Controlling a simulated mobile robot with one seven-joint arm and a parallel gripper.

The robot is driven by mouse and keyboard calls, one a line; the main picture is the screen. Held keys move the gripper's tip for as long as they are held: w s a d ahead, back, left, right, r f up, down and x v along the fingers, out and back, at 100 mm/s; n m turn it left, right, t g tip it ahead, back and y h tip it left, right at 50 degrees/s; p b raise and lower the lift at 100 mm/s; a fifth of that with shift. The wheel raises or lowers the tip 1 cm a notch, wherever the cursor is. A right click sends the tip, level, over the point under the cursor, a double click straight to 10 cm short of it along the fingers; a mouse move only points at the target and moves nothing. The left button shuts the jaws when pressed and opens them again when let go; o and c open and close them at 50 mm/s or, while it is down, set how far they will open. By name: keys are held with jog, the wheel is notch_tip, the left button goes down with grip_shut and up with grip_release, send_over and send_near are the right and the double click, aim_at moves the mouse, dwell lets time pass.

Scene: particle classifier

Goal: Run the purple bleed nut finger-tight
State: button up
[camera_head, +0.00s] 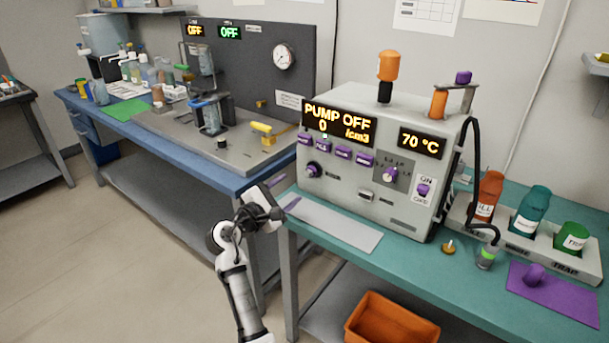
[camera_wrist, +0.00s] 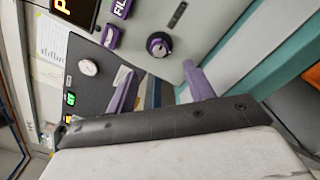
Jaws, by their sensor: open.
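No part is labelled as the bleed nut, so I cannot tell which purple piece it is. A small purple cap (camera_head: 463,77) sits on the bracket at the instrument's top right, beside an orange cylinder. A purple knob (camera_head: 312,170) is at the lower left of the instrument's front panel; one also shows in the wrist view (camera_wrist: 158,44). A purple piece (camera_head: 534,274) stands on the purple mat (camera_head: 568,298) at the right. My gripper (camera_head: 285,193) is left of the instrument, near the bench's left end. Its purple fingers (camera_wrist: 158,70) are apart with nothing between them.
The grey instrument (camera_head: 345,200) stands on the teal bench (camera_head: 400,270), a grey plate (camera_head: 335,226) before it. A black hose, a brass part (camera_head: 448,248) and a rack of bottles (camera_head: 590,258) are at its right. An orange bin (camera_head: 390,322) is below. The blue bench adjoins left.

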aim_at(307, 174)
jog(key=p+x, duration=0.1)
jog(key=x, duration=0.8)
jog(key=shift+a, duration=0.1)
jog(key=c, duration=1)
